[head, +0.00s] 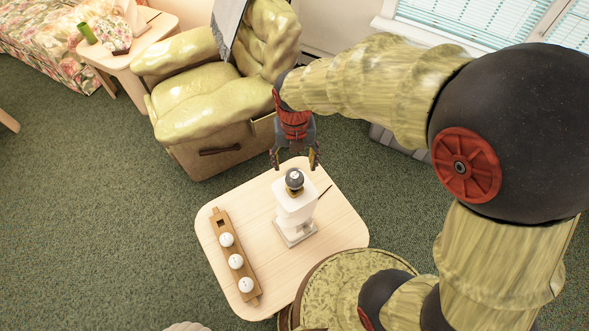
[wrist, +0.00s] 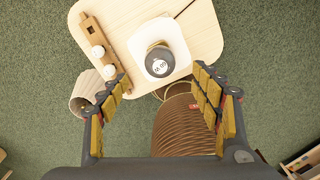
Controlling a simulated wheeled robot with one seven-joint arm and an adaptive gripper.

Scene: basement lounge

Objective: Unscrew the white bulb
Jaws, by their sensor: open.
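A white lamp stand (head: 296,206) stands upright on a light wooden table. A dark grey bulb with a small white label (head: 294,177) sits on its top, in a brass-coloured socket (head: 294,190). The same grey bulb shows in the wrist view (wrist: 160,61). White bulbs (head: 236,261) sit in a wooden rack (head: 222,222) left of the lamp; its far hole is empty. My gripper (head: 295,160) is open and empty, above and apart from the grey bulb. In the wrist view its fingers (wrist: 164,88) are spread wide, with the bulb ahead between them.
The wooden table (head: 336,215) has bare room around the lamp. A green armchair (head: 205,95) stands behind it, and a round patterned seat or stool (head: 335,285) is close at the front right. A side table (head: 140,45) is at the far left. Green carpet (head: 90,200) is open at left.

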